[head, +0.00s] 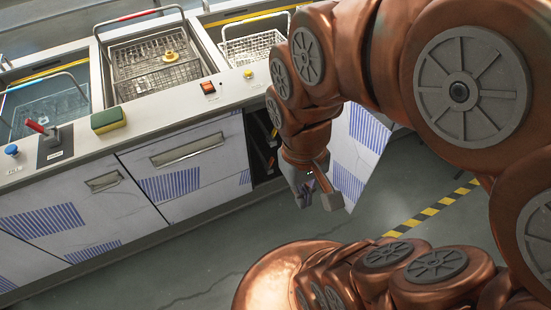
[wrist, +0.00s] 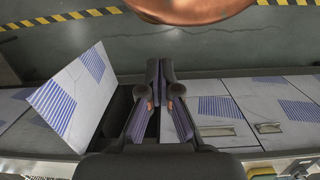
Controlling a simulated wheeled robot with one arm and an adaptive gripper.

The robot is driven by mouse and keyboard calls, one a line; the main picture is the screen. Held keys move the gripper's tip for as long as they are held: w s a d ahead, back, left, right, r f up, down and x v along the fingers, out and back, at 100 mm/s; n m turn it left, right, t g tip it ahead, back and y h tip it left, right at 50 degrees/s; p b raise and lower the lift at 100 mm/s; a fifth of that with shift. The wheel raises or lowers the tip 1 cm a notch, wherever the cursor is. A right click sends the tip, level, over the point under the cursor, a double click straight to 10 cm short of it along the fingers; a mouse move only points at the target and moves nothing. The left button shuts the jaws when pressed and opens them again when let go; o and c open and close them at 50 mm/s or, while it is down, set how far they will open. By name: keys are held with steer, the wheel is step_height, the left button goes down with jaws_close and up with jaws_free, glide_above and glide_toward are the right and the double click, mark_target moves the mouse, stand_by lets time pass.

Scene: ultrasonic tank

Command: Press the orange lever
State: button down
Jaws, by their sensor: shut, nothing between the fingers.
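A small orange rocker-like switch (head: 208,88) sits on the counter's front ledge, below the middle basket. A lever with a red handle (head: 40,129) stands on a dark plate farther left on the same ledge. I see no other part that is clearly an orange lever. My gripper (head: 314,194) is shut and empty, in front of the cabinets, lower than the ledge and to the right of both controls. It touches neither. In the wrist view my gripper (wrist: 159,75) points down over the front of the cabinets, its fingers together; neither control can be made out there.
A cabinet door (head: 360,145) stands open beside my gripper, with a dark compartment (head: 263,140) behind it. A sponge (head: 108,121), a blue button (head: 11,150) and a yellow button (head: 248,74) are on the ledge. Wire baskets (head: 155,68) sit behind. Open floor (head: 200,260) lies in front.

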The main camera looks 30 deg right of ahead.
steer(key=w+d+f+m+t+h+b, duration=0.1)
steer(key=w+d+f+m+t+b, duration=0.2)
steer(key=w+d+f+b, duration=0.75)
steer(key=w+d+f+m+t+h+b, duration=0.1)
steer(key=w+d+f+m+t+b, duration=0.45)
steer(key=w+f, duration=0.95)
steer(key=w+d+f+m+t+h+b, duration=0.1)
steer(key=w+d+f+b, duration=0.4)
steer(key=w+d+f, duration=0.8)
steer(key=w+d+f+m+t+y+b, duration=0.1)
steer(key=w+f+m+t+y+b, duration=0.1)
steer(key=w+f+b, duration=0.45)
steer(key=w+f+m+t+y+b, duration=0.1)
steer(key=w+f+t+b, duration=0.15)
steer(key=f, duration=0.75)
steer(key=s+a+f+m+t+y+b, duration=0.1)
steer(key=s+f+m+t+y+b, duration=0.1)
steer(key=f+b, duration=0.3)
steer(key=s+a+f+m+t+y+b, duration=0.1)
steer(key=s+f+m+t+y+b, duration=0.1)
steer(key=f, duration=0.8)
steer(key=s+m+t+b, duration=0.1)
steer(key=m+t+b, duration=0.1)
steer(key=b, duration=0.1)
steer(key=shift+s+f, duration=0.2)
steer(key=shift+f, duration=0.15)
